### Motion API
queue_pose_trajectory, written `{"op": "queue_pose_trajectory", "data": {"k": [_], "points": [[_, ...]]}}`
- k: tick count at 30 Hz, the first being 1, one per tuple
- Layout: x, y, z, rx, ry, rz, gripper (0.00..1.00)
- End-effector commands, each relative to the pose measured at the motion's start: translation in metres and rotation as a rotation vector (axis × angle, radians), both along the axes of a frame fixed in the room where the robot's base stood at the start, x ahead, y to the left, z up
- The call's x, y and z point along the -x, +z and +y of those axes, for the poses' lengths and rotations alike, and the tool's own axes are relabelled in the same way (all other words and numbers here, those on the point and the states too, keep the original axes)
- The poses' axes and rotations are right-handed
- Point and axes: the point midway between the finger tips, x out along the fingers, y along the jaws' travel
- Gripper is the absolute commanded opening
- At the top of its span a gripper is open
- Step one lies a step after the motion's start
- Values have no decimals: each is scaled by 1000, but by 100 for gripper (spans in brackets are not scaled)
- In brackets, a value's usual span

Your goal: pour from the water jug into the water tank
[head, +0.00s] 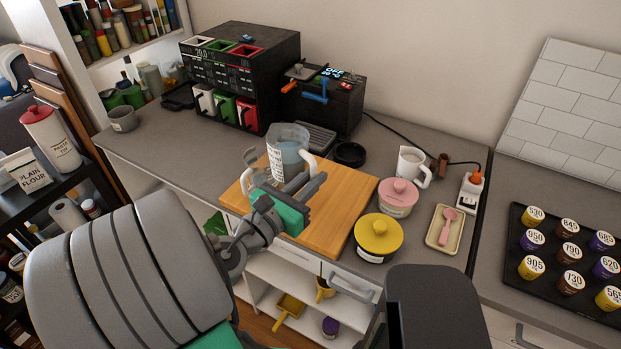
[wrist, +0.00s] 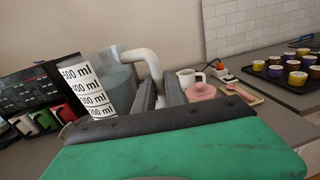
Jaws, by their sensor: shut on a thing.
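The water jug (head: 287,150) is clear with a white handle and holds bluish water. It is near the back edge of the wooden board and looks roughly upright; I cannot tell whether it touches the board. My gripper (head: 302,186) is shut on its handle. In the wrist view the jug (wrist: 118,85) shows an ml scale, and its white handle (wrist: 143,56) runs down between my fingers (wrist: 166,92). Behind it stands a black machine (head: 337,104) with a blue lever and lit buttons. I cannot clearly make out the water tank.
A black rack (head: 240,70) with coloured bins and mugs stands at the back left. Right of the wooden board (head: 345,200) are a yellow-lidded pot (head: 378,236), a pink-lidded pot (head: 398,196), a white pitcher (head: 411,165) and a small tray (head: 444,228). A capsule tray (head: 560,245) lies far right.

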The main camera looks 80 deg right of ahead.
Motion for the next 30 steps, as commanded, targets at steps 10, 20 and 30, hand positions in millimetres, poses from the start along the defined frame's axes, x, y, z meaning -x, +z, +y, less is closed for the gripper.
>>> {"op": "queue_pose_trajectory", "data": {"k": [10,20,30], "points": [[24,36,31,5,-1,-3,0],[35,37,44,0,-1,2,0],[35,33,44,-7,-2,9,0]]}}
